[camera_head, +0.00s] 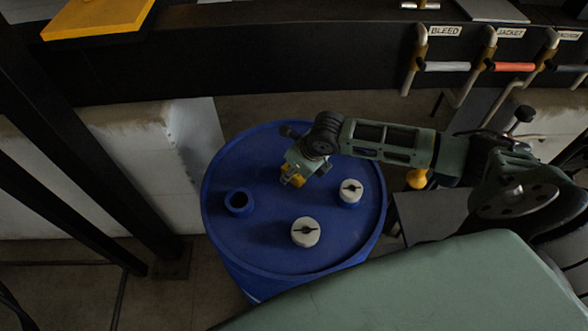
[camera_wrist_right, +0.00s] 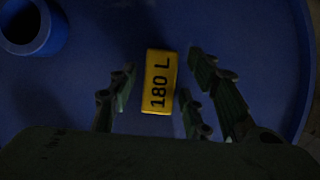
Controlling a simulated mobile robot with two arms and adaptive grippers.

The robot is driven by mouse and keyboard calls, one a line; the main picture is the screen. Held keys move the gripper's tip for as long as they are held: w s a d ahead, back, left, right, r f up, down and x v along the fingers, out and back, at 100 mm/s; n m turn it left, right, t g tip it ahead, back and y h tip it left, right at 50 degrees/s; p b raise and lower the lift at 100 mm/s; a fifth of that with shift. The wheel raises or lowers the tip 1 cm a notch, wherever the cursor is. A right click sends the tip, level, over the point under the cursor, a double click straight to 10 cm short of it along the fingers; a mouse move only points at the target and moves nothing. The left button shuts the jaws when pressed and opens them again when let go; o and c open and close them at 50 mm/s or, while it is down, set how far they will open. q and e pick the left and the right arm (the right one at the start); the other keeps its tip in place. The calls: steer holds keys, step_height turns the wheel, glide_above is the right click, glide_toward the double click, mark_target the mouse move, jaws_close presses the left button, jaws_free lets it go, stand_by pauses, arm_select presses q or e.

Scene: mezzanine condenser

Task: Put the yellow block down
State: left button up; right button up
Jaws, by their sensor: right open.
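The yellow block (camera_wrist_right: 159,82) is marked "180 L" and appears between the fingers of my right gripper (camera_wrist_right: 160,105) in the right wrist view. The fingers stand apart on both sides of it, with gaps. In the head view the block (camera_head: 290,180) is partly hidden under my right gripper (camera_head: 296,172), over the blue drum's top (camera_head: 262,200). The block appears to lie on the drum top. My right gripper is open. My left gripper is not in view.
Pipes with handles labelled "BLEED" (camera_head: 445,31) and "JACKET" hang behind. A yellow board (camera_head: 98,17) lies at upper left.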

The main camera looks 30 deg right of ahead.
steer(key=b+v, duration=0.1)
steer(key=v, duration=1.1)
steer(key=shift+s, duration=0.1)
